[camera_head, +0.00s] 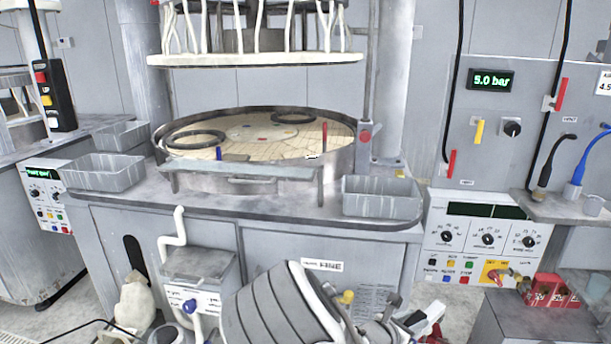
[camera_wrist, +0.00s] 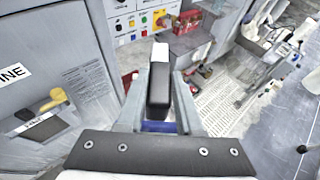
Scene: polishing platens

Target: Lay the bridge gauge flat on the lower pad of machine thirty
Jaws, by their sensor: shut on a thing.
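In the wrist view my gripper (camera_wrist: 159,112) is shut on a black block with a pale end (camera_wrist: 158,88), which looks like the bridge gauge. A bit of blue shows between the finger bases. It is held in the air in front of the machine's cabinet, away from any pad. In the head view a round beige lower pad (camera_head: 255,146) lies in a metal-rimmed basin on the central machine. Two dark rings (camera_head: 195,140) (camera_head: 292,118) lie on it. The machine's label (camera_head: 322,265) is only partly legible, ending in "INE"; I cannot read a number.
The upper platen (camera_head: 255,59) hangs above the pad with a clear gap. A shelf-like bar (camera_head: 240,171) crosses the basin's front. Grey bins stand at left (camera_head: 105,172) and right (camera_head: 380,198). A control panel (camera_head: 478,240) and red boxes (camera_head: 551,291) are at right.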

